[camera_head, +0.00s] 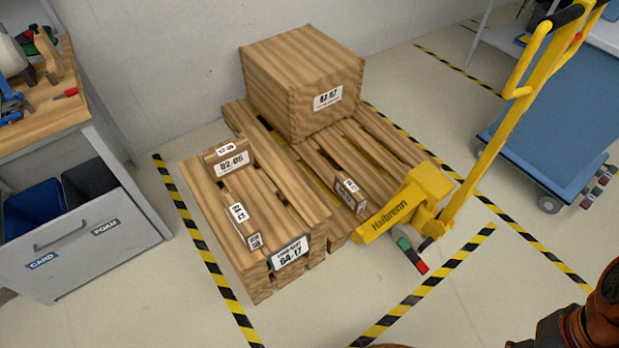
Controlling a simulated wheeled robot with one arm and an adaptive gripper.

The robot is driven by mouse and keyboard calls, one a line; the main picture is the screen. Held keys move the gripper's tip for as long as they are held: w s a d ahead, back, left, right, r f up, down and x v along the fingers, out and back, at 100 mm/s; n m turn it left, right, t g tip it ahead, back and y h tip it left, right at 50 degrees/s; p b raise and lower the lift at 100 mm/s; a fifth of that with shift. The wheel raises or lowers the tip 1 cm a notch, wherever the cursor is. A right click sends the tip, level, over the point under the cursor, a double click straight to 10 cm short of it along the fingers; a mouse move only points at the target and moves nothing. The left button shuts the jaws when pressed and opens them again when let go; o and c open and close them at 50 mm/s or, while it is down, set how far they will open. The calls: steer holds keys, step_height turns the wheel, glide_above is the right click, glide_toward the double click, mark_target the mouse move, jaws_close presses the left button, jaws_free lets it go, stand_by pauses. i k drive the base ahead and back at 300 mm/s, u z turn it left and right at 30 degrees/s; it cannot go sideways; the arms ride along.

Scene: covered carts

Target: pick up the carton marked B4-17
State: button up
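A plate reading about 64-17 or B4-17 (290,253), with a smaller line above, is on the front end of the left wooden pallet (291,200). A narrow wood-grained carton (233,203) lies behind it on the pallet, with white labels on its top and end too small to read surely. A second small carton (212,158), labelled about B2-05, sits at the pallet's back left. Another narrow carton (337,174) with an unclear label lies on the right pallet. My gripper is not in view; only part of my orange and dark arm shows at the lower right.
A large wooden box (285,82) stands on the right pallet (384,146). A yellow pallet truck (428,190) is at its front right. A drawer bench (95,240) stands left, a blue cart (555,110) right. Striped floor tape surrounds the pallets; the front floor is clear.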

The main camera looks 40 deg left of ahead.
mark_target(351, 195)
steer(key=u, duration=1)
steer(key=i, duration=0.85)
steer(key=u, duration=0.9)
